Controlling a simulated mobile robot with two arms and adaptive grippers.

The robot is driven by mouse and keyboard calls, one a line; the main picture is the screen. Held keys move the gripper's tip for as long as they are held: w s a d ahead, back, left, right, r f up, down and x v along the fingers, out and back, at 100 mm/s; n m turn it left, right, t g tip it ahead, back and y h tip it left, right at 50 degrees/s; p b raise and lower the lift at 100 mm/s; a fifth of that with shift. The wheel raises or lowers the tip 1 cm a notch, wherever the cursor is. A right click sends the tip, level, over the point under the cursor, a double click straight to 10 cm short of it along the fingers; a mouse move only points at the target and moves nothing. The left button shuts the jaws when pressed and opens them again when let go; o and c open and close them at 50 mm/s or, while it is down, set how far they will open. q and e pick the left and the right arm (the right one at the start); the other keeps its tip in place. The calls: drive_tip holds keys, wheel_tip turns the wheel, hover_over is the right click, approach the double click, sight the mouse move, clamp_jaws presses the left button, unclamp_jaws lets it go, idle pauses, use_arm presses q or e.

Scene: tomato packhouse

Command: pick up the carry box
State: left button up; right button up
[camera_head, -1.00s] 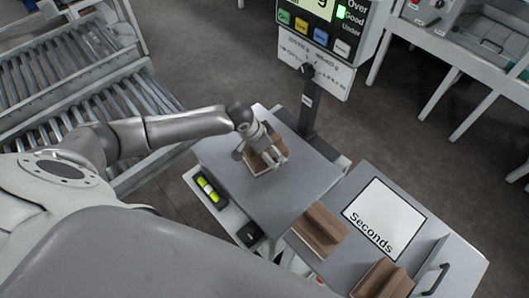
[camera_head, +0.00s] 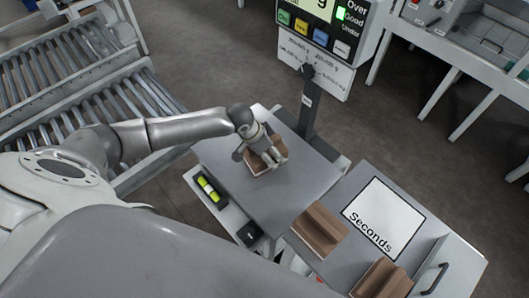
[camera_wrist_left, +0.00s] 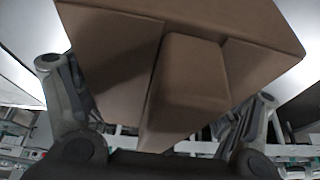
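The carry box is a brown carton with a raised ridge along its top (camera_head: 257,166). It sits on the grey scale platform (camera_head: 290,200), partly hidden under my left gripper (camera_head: 261,158). In the left wrist view the carton (camera_wrist_left: 110,60) fills the upper middle, very close, with its ridge between the two fingers. My left gripper (camera_wrist_left: 160,110) is open there, its fingers wide apart with gaps to the ridge. Whether a finger touches the carton I cannot tell. My right gripper is not in view.
Two similar brown cartons, one (camera_head: 320,230) nearer the scale and one (camera_head: 382,280) at the front, are on the grey table with the "Seconds" label (camera_head: 383,215). A display post (camera_head: 307,105) rises behind the scale. Roller conveyors (camera_head: 75,90) lie at left.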

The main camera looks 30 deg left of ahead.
use_arm(q)
drive_tip(key=c, duration=0.6)
drive_tip(key=shift+r, duration=0.15)
wheel_tip(320, 180, up, 4)
drive_tip(key=shift+s+d+f+b, duration=0.1)
drive_tip(key=shift+s+b, duration=0.05)
drive_tip(key=shift+b, duration=0.2)
drive_tip(key=s+r, duration=0.1)
drive_tip(key=r, duration=0.1)
drive_tip(key=s+d+r, duration=0.1)
drive_tip(key=s+r, duration=0.1)
drive_tip(key=shift+s+d+r, duration=0.1)
drive_tip(key=shift+s+r, duration=0.2)
drive_tip(key=s+d+r, duration=0.3)
drive_tip(key=s+r, duration=0.2)
drive_tip(key=s, duration=0.4)
drive_tip(key=w+r+n, duration=0.2)
drive_tip(key=r, duration=0.2)
drive_tip(key=w+r+n+y, duration=0.1)
drive_tip(key=w+r+n, duration=0.1)
drive_tip(key=w+r, duration=0.1)
drive_tip(key=w+r+n+y, duration=0.1)
drive_tip(key=w+r+n, duration=0.1)
drive_tip(key=r, duration=0.3)
drive_tip(key=shift+w+d, duration=0.2)
drive_tip(key=shift+w, duration=0.15)
